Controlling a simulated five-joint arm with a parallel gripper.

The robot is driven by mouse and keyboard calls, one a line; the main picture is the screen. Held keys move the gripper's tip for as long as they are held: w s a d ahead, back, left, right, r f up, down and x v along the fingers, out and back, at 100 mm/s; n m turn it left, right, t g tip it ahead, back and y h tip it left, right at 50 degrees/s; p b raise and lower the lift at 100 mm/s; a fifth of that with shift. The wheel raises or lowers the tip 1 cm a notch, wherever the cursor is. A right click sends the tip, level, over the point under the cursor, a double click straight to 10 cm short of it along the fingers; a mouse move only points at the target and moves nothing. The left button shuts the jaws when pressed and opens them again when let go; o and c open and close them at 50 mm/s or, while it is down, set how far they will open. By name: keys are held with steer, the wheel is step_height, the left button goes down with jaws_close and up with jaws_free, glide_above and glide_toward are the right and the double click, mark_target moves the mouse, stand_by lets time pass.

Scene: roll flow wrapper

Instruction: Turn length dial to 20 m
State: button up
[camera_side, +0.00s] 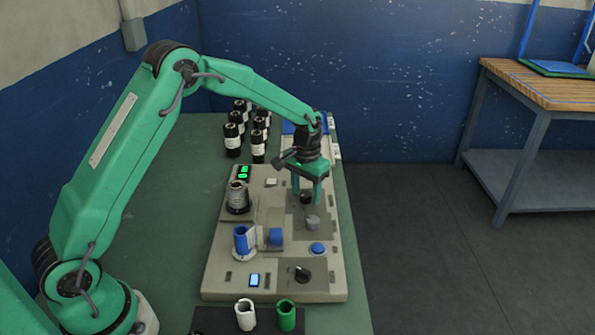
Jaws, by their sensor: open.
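My gripper (307,202) points down over the right rear part of the beige machine panel (215,283). Its green fingers are apart, one on each side of a small dark knob (306,198). I cannot tell whether they touch it. A grey knob (313,222) stands just in front of it, and a black pointer knob (302,274) sits at the front right. The labels and scale marks are too small to read, so I cannot tell which knob is the length dial or its setting.
A dark roll (237,197) stands beside a green-lit display (244,172). Blue roller parts (241,239), a blue button (318,249) and a small lit screen (254,280) are on the panel. Several black bottles (232,140) stand behind. White (245,315) and green (286,316) cylinders stand in front.

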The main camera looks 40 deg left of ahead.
mark_target(306, 193)
steer(key=shift+r, duration=3.75)
steer(key=shift+r, duration=0.1)
steer(key=shift+s+r, duration=0.2)
steer(key=shift+r, duration=0.1)
steer(key=s+r+t, duration=0.3)
steer(key=s+r, duration=0.9)
steer(key=s, duration=0.2)
steer(key=s+m+t, duration=0.1)
steer(key=s+t, duration=0.1)
steer(key=s, duration=1.4)
steer(key=shift+t, duration=0.3)
